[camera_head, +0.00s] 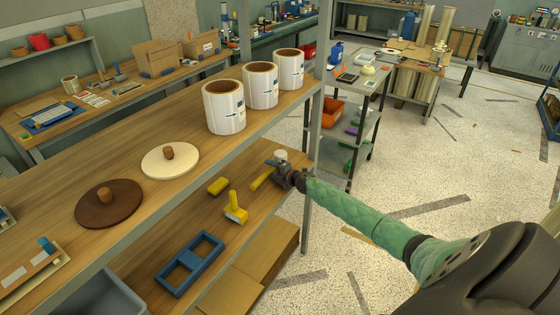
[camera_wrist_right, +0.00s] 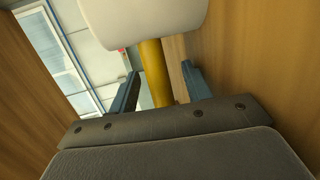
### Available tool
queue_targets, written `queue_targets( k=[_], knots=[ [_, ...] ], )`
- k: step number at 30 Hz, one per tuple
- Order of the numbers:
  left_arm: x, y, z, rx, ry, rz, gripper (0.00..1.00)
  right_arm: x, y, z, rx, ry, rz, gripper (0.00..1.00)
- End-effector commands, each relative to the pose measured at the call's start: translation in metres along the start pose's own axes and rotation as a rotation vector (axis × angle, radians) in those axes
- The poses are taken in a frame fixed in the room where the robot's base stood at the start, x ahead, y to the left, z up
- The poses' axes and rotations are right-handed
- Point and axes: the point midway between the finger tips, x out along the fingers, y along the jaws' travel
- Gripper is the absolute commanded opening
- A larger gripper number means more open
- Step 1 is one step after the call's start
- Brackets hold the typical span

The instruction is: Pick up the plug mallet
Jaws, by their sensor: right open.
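The plug mallet has a white head (camera_head: 281,155) and a yellow handle (camera_head: 262,179). It is on the lower wooden shelf near its right end. In the right wrist view the white head (camera_wrist_right: 145,18) fills the top and the yellow handle (camera_wrist_right: 154,70) runs down from it. My right gripper (camera_head: 278,173) is at the mallet, reaching in from the right. In the wrist view its open fingers (camera_wrist_right: 160,75) stand on either side of the handle, with visible gaps. My left gripper is not in view.
The lower shelf also holds a yellow block (camera_head: 217,186), another yellow tool (camera_head: 235,208) and a blue frame (camera_head: 190,263). The upper shelf (camera_head: 120,170) lies above, with white containers and two round lids. A grey shelf post (camera_head: 317,120) stands close to my right gripper.

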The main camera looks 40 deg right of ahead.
Motion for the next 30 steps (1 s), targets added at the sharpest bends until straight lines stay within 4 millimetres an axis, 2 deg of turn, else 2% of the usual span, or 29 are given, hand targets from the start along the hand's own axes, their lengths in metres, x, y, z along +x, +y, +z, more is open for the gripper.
queue_targets(
  k=[8,15,25,30],
  knots=[
    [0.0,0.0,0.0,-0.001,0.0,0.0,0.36,0.002,0.0,0.0,0.0,0.0,0.001,0.49],
    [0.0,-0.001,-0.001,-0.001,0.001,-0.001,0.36,0.002,0.0,0.0,0.0,0.0,0.001,0.01],
    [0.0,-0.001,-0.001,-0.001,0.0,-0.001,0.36,0.001,0.003,0.001,-0.001,-0.001,0.002,0.0],
    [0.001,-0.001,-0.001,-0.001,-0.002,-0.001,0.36,0.0,0.012,0.001,-0.003,-0.001,0.003,0.0]
  ],
)
